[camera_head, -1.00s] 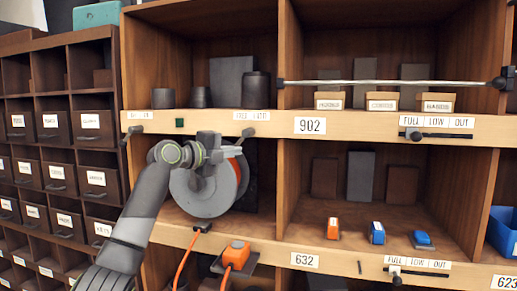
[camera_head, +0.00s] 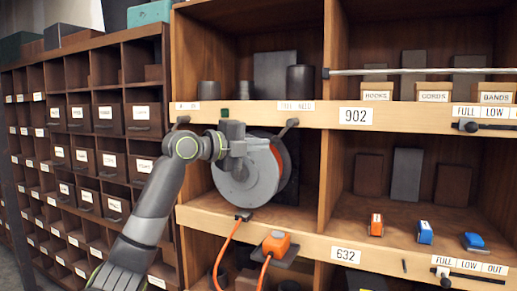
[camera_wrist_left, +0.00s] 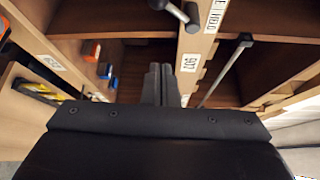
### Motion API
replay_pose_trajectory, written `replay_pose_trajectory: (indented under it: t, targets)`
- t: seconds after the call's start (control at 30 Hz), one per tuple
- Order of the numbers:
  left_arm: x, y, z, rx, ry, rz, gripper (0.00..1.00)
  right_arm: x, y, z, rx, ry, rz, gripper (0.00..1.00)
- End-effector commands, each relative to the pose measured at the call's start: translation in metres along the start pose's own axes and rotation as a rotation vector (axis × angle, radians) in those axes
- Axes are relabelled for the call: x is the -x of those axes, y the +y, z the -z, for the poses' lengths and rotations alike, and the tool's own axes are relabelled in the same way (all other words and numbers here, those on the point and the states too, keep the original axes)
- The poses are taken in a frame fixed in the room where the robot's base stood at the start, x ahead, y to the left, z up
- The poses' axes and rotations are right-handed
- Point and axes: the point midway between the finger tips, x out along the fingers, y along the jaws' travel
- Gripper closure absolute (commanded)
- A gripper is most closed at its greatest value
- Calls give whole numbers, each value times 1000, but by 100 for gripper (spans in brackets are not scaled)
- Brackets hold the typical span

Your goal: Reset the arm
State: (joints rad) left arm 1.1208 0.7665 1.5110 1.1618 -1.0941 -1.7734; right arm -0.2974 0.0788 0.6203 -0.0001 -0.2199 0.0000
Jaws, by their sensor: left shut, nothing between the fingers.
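My left arm comes in from the lower left in the head view. Its gripper (camera_head: 236,158) is in front of the grey reel with an orange edge (camera_head: 248,184) in the shelf. Whether it touches the reel cannot be told, and it covers part of the reel. In the left wrist view the two dark fingers (camera_wrist_left: 161,84) are together with nothing between them, pointing toward the shelf. My right gripper is in neither view.
A wooden shelf (camera_head: 420,118) with labels 902 and 632 fills the right. Small boxes (camera_head: 424,232) stand in a bay. Orange cables (camera_head: 228,255) hang below the reel. A dark drawer cabinet (camera_head: 95,120) stands left. A metal rod (camera_head: 420,71) crosses the upper bay.

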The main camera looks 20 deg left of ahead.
Motion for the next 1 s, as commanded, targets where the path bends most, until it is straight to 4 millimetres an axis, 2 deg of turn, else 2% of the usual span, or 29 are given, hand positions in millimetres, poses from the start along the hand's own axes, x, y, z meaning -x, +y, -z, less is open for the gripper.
replay_pose_trajectory:
  t: [0.47,0.57,0.6,0.67,0.77,0.9,0.97,1.0]
  targets:
    - [1,0,0,1,0,0,100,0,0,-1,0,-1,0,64]
    - [-2,8,-3,21,-6,-7,100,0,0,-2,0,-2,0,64]
    - [-6,16,-7,46,-14,-15,100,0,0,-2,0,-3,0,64]
    - [-13,38,-15,103,-36,-36,100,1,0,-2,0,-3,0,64]
    - [-28,95,-35,248,-95,-84,100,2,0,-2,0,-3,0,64]
    - [-42,200,-59,481,-211,-161,100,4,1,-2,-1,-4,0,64]
    - [-44,246,-66,572,-264,-192,100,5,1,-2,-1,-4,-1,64]
    - [-43,277,-68,629,-300,-213,100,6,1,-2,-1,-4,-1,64]
